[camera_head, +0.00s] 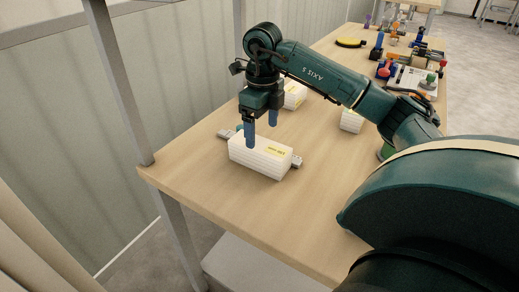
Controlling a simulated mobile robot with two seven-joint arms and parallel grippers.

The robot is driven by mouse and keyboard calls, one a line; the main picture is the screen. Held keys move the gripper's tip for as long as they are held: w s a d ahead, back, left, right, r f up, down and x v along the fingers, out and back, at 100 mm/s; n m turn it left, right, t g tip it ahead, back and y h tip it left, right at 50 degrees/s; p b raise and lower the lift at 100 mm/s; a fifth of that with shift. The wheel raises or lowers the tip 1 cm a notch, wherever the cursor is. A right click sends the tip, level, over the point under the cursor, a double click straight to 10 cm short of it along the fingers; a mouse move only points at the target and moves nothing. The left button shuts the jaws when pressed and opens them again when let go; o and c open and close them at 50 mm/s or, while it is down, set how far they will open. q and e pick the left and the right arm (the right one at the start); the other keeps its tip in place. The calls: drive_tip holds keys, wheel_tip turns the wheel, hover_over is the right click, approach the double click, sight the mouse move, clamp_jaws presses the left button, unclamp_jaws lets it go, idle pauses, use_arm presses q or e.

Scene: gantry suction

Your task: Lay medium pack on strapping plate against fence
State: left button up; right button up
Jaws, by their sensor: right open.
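A white ribbed pack (257,160) with a yellow label lies near the table's left corner. Grey metal parts show past its left end (228,135) and right end (297,161); I cannot tell whether these are the strapping plate or its fence, as the pack hides most of them. My right gripper (262,132) points down with its blue fingers open at the pack's far side. The nearer fingertip overlaps the pack's top in the picture; contact cannot be told. Two more white packs stand behind: one partly behind the gripper (295,96), one under my forearm (350,121). My left gripper is out of view.
The wooden table (210,180) is bare in front of the pack and on its left. A metal post (121,80) rises at the left corner.

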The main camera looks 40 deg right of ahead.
sight(259, 144)
drive_tip(key=f, duration=0.6)
drive_tip(key=shift+w+a, duration=0.15)
drive_tip(key=shift+a, duration=0.1)
drive_tip(key=shift+c, duration=0.2)
drive_tip(key=c, duration=1.4)
